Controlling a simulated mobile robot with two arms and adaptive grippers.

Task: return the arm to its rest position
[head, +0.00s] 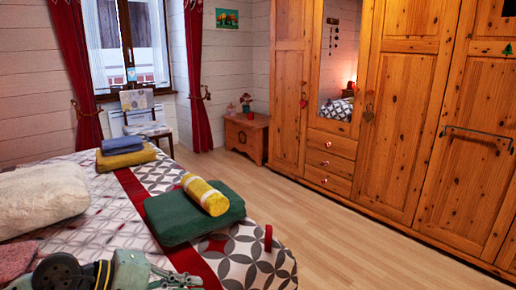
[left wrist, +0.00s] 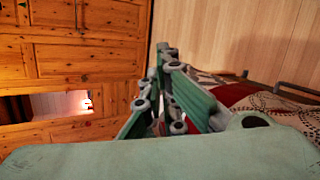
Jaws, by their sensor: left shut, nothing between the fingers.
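My left gripper (left wrist: 166,62) shows in the left wrist view with its green and grey fingers closed together and nothing between them. Beyond the fingers are the wooden floor, the wardrobe and the edge of the bed. In the head view, grey and green parts of my left arm show low at the bottom left, over the near part of the bed (head: 245,262). My right gripper is in neither view.
On the bed lie a green folded cloth (head: 190,222) with a yellow roll (head: 206,196) on it, a white pillow (head: 45,198) and folded blue and yellow cloths (head: 124,152). A small red object (head: 268,238) is at the bed's edge. Clear floor (head: 345,240) separates bed and wardrobe (head: 405,110).

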